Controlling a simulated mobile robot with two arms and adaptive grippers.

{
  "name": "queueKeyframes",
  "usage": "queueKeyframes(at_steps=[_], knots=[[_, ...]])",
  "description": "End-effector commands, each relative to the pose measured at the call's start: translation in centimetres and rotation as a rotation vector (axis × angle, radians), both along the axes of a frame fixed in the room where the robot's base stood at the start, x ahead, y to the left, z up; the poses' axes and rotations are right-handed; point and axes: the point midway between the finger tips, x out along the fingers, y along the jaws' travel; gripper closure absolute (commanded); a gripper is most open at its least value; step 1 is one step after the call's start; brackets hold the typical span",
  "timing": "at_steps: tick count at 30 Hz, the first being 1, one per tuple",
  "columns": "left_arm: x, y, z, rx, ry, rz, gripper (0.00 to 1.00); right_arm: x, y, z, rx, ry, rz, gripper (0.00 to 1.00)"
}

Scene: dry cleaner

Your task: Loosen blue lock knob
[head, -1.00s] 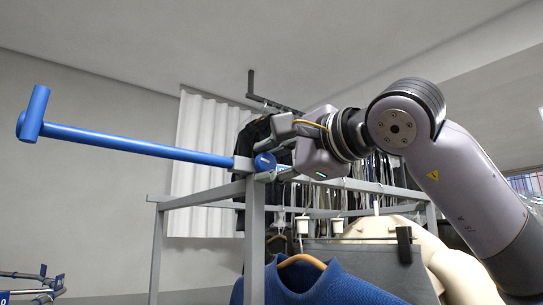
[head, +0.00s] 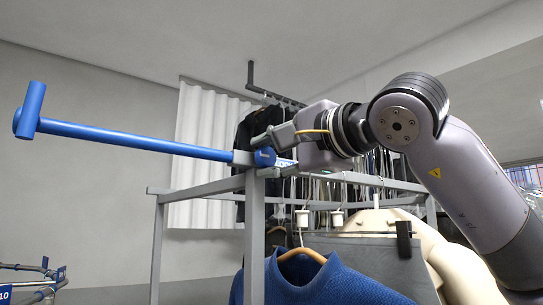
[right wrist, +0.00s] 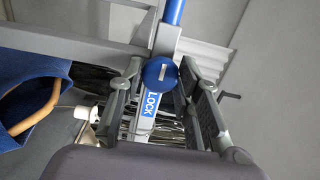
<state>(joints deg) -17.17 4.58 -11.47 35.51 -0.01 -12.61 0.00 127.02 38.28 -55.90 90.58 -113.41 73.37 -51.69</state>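The blue round lock knob (head: 265,157) sits at the corner of a grey metal frame, at the right end of a blue bar with a T-shaped handle (head: 32,110). My right gripper (head: 262,155) reaches it from the right, one finger above and one below. In the right wrist view the knob (right wrist: 159,72) shows its face with a pale slot, between the fingertips of my right gripper (right wrist: 161,68). The fingers are spread, with narrow gaps seen beside the knob. A blue LOCK label (right wrist: 151,103) lies below it. My left gripper is out of view.
The grey metal frame (head: 254,225) stands below the knob. A blue sweater on a wooden hanger (head: 318,279) hangs close in front. Dark clothes (head: 255,130) hang behind. The space left of the frame is open.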

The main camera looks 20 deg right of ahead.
Motion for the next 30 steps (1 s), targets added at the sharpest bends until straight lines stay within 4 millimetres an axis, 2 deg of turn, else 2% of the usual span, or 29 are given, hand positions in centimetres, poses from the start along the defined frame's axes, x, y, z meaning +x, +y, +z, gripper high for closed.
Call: queueKeyframes(at_steps=[8,19,23,30], knots=[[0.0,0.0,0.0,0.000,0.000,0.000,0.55,0.0,0.0,0.0,0.000,0.000,0.000,0.49],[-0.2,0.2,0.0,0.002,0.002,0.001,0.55,-0.5,-0.2,0.0,0.000,-0.001,0.000,0.49],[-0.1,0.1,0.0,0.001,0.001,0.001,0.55,-2.2,-0.9,0.1,0.000,-0.003,0.000,0.49],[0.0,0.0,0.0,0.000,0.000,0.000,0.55,-7.1,-2.6,0.1,0.001,-0.004,0.000,0.49]])
